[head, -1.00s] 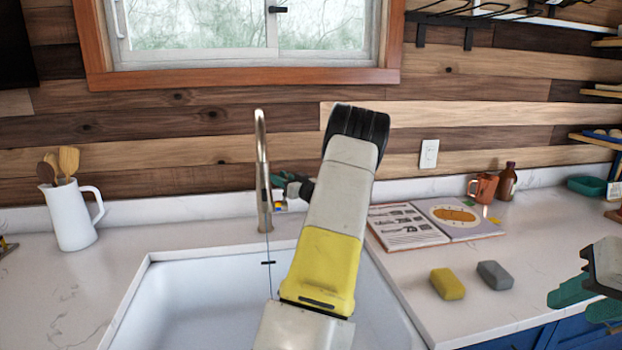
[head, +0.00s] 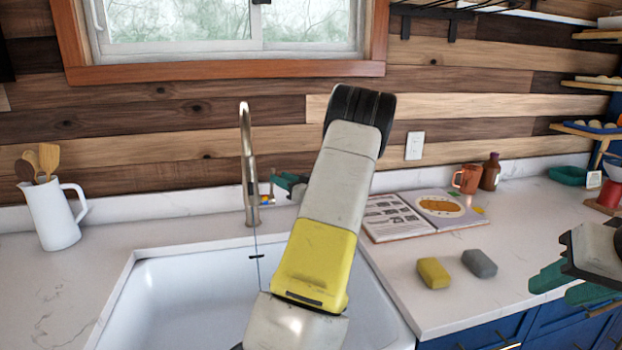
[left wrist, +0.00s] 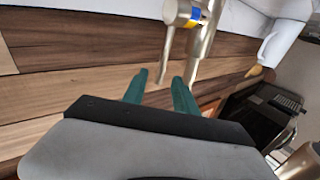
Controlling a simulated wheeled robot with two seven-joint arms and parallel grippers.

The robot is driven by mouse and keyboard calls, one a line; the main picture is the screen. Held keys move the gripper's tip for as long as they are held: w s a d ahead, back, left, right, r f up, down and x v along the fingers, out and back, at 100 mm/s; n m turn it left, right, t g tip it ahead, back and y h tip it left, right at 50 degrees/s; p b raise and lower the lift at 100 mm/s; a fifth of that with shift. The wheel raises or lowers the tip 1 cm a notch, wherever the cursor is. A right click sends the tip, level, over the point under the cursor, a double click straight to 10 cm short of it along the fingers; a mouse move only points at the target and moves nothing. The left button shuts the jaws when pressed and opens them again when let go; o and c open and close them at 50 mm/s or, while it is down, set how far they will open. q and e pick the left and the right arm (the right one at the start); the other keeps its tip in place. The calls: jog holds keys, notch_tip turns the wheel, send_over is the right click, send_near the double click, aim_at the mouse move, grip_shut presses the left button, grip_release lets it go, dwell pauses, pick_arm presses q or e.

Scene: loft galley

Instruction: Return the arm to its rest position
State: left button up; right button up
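My left arm rises through the middle of the head view, in front of the sink. Its gripper (head: 282,184) shows small and partly hidden behind the arm, just right of the faucet (head: 247,160).
A white sink (head: 180,300) lies below the left arm. A yellow sponge (head: 433,273), a grey sponge (head: 479,263) and an open book (head: 395,222) lie on the right counter. A mug (head: 467,179) and bottle (head: 490,172) stand behind. A white pitcher (head: 52,217) stands left.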

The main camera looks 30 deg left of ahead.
pick_arm(q)
jog(key=w+d+r+m+t+h, duration=0.35)
jog(key=d+r+t+h, duration=0.2)
jog(key=d+h, duration=0.3)
jog(key=s+d+r+m+t+h, duration=0.1)
jog(key=s+d+r+m+h, duration=0.2)
jog(key=d, duration=0.5)
jog(key=s+d+r+m+t+h, duration=0.1)
jog(key=s+d+r+h, duration=0.15)
jog(key=d+h, duration=0.5)
jog(key=s+d+m+g+h, duration=0.2)
jog(key=s+d+m+g, duration=0.15)
jog(key=s+d, duration=0.8)
jog(key=s+f+m+g+y, duration=0.1)
jog(key=s+f+m+g, duration=0.2)
jog(key=s, duration=1.5)
jog(key=shift+s+a+f, duration=0.15)
jog(key=shift+s+a, duration=0.05)
jog(key=shift+s, duration=0.15)
